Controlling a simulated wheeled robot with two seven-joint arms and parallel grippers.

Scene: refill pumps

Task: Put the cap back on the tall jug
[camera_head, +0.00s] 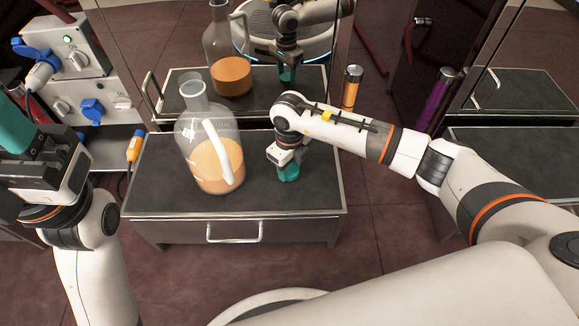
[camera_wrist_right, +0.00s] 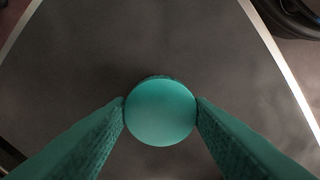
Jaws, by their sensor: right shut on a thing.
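The tall jug (camera_head: 192,140) is clear with a white handle and orange liquid. It stands upright on the dark top of a low cabinet, and its neck (camera_head: 193,88) is open. My right gripper (camera_head: 288,172) is low over the cabinet top, to the right of the jug and apart from it. In the right wrist view its teal fingers are shut on the round teal cap (camera_wrist_right: 161,111). The head view does not show the cap clearly between the fingers. My left gripper (camera_head: 14,128) is at the left edge, partly cut off; its fingertips are not clear.
The low cabinet (camera_head: 270,200) has bare top around the right gripper. A shiny panel behind it shows a reflection of the jug (camera_head: 231,75) and arm. A grey unit with blue plugs (camera_head: 75,70) stands at the left. An orange cylinder (camera_head: 351,88) shows farther back.

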